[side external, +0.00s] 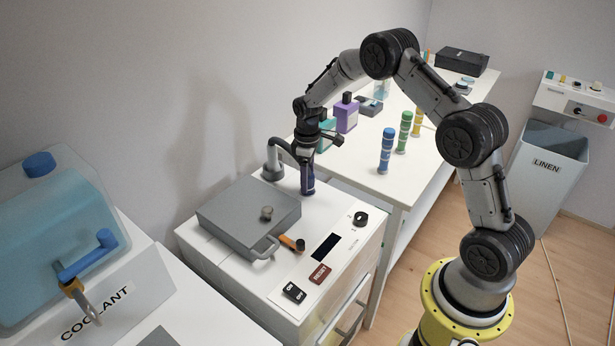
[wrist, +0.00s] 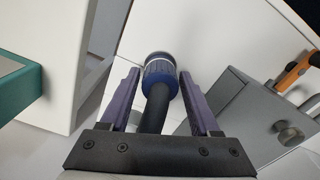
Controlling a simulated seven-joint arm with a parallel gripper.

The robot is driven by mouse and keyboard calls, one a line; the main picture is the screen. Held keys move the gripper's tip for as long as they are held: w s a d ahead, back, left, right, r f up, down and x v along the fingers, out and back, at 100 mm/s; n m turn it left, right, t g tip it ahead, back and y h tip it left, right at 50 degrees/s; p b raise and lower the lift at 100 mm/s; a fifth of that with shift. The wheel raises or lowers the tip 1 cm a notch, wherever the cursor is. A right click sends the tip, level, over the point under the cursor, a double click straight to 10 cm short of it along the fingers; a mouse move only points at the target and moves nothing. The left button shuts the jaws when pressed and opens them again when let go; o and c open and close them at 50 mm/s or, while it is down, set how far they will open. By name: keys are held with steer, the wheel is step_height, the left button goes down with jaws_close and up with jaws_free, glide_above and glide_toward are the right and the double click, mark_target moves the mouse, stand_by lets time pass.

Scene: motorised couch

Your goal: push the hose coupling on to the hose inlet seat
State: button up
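The hose coupling (wrist: 160,76) is dark blue and ribbed, with a pale grey ring at its far end. A dark hose runs back from it between the fingers. My gripper (wrist: 160,80) has purple fingers, one on each side of the coupling, their tips close against it; it looks shut on the coupling. In the side view my gripper (side external: 308,175) points down over the back right of the white machine top, and the hose (side external: 281,143) arches to it from a grey fitting. I cannot make out the hose inlet seat, nor whether the coupling touches the top.
The white machine (side external: 255,280) carries a grey lidded box (side external: 245,212), an orange-handled part (side external: 291,243), a display and buttons. A white table (side external: 370,165) with bottles stands behind. A coolant tank (side external: 50,240) is at the left, a linen bin (side external: 545,180) at the right.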

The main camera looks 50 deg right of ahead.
steer(key=shift+o, duration=1.2)
steer(key=shift+r, duration=0.1)
step_height(320, 180, up, 14)
